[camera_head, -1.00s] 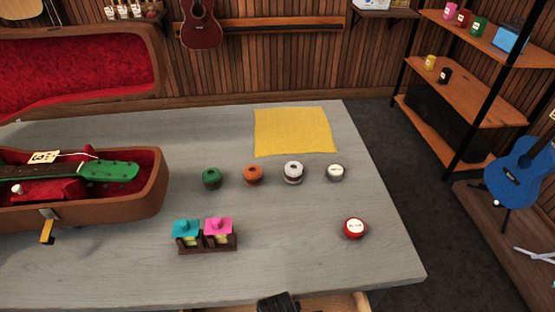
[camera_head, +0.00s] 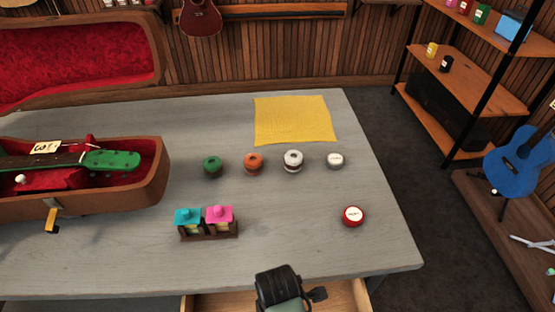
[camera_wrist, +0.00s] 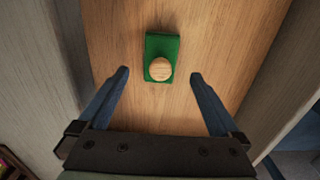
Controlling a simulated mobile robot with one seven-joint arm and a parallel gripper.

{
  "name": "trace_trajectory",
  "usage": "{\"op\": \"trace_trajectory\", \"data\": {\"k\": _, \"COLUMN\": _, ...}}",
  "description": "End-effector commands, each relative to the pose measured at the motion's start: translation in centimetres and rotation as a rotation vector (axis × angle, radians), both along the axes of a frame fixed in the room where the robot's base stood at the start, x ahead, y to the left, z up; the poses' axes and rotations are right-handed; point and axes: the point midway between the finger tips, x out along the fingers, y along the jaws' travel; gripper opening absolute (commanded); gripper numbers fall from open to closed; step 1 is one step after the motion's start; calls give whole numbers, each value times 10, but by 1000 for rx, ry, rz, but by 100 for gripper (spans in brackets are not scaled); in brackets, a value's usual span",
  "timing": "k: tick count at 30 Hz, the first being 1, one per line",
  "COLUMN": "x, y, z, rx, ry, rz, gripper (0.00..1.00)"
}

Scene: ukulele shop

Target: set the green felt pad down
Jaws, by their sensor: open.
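The green felt pad (camera_wrist: 161,46) lies on a bare wooden surface in the wrist view, with a round pale wooden knob (camera_wrist: 159,69) on its lower part. The surface looks like the floor of the open drawer (camera_head: 215,302) at the table's front. My gripper (camera_wrist: 159,74) is open and empty, its two fingertips apart to the left and right of the knob in the picture, touching neither. In the head view my arm's end shows over the drawer, and the pad cannot be seen there.
On the grey table (camera_head: 120,262) are a yellow cloth (camera_head: 293,120), a row of several round tins, a red tin (camera_head: 353,216), a small holder with teal and pink tops (camera_head: 207,224), and an open ukulele case (camera_head: 150,180). The table's front middle is clear.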

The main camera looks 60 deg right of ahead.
Motion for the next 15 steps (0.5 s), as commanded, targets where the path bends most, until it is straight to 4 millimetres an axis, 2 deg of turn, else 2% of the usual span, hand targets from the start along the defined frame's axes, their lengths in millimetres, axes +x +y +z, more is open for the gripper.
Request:
{"op": "trace_trajectory", "data": {"k": 1, "x": 1, "y": 0, "z": 14, "rx": -2, "ry": -3, "rz": 0, "gripper": 99}}
{"op": "trace_trajectory", "data": {"k": 6, "x": 1, "y": 0, "z": 43, "rx": -2, "ry": -3, "rz": 0, "gripper": 99}}
{"op": "trace_trajectory", "data": {"k": 10, "x": 0, "y": 0, "z": 56, "rx": 0, "ry": 0, "rz": 0, "gripper": 99}}
{"op": "trace_trajectory", "data": {"k": 15, "x": 0, "y": 0, "z": 61, "rx": 1, "ry": 1, "rz": 0, "gripper": 99}}
